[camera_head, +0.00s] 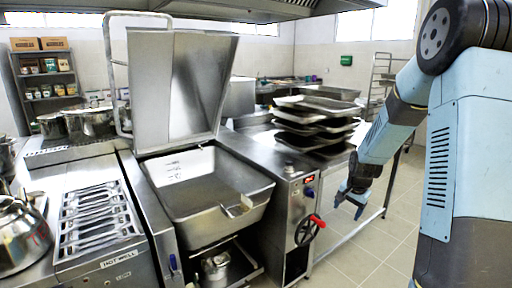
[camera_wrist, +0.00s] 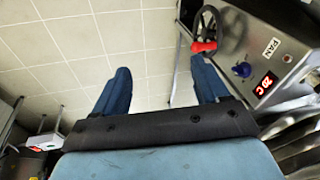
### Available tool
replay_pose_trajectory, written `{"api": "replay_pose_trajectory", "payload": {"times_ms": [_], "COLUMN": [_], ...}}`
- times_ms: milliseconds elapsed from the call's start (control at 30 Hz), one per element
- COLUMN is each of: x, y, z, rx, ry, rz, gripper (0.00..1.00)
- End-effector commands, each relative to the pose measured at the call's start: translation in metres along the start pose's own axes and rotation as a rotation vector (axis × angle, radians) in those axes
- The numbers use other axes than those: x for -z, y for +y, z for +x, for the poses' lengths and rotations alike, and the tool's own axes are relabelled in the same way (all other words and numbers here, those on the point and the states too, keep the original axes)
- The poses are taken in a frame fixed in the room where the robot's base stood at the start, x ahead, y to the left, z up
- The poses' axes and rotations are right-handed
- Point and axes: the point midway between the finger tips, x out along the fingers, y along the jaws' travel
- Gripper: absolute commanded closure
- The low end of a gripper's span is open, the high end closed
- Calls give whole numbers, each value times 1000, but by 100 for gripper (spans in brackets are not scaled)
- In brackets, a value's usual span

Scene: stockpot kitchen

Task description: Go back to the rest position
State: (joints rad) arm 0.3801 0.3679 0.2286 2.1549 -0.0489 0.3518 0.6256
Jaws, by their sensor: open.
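My gripper (camera_head: 350,202) hangs at the end of my blue arm, in front of the steel table to the right of the tilting pan. In the wrist view my gripper (camera_wrist: 162,88) shows two blue fingers spread wide apart. Nothing is between them but the tiled floor (camera_wrist: 150,45) beyond. The gripper is empty and touches nothing that I can see.
The tilting pan (camera_head: 262,190) stands with its lid (camera_head: 180,85) raised. Its control panel has a red-handled wheel (camera_head: 308,230), also at the upper right in the wrist view (camera_wrist: 205,30). Stacked trays (camera_head: 318,120) lie on the table behind. Floor (camera_head: 365,262) at lower right is clear.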

Motion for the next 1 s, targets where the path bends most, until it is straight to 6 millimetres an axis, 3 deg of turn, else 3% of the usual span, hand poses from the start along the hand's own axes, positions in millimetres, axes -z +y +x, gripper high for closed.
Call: {"api": "replay_pose_trajectory", "payload": {"times_ms": [100, 500, 1000], "x": [-10, -59, -140], "y": [-4, -2, 29], "z": [-39, -150, -260], "rx": [-5, -19, -4], "ry": [25, 87, 151], "rz": [-67, -271, -500], "gripper": [26, 26, 26]}}
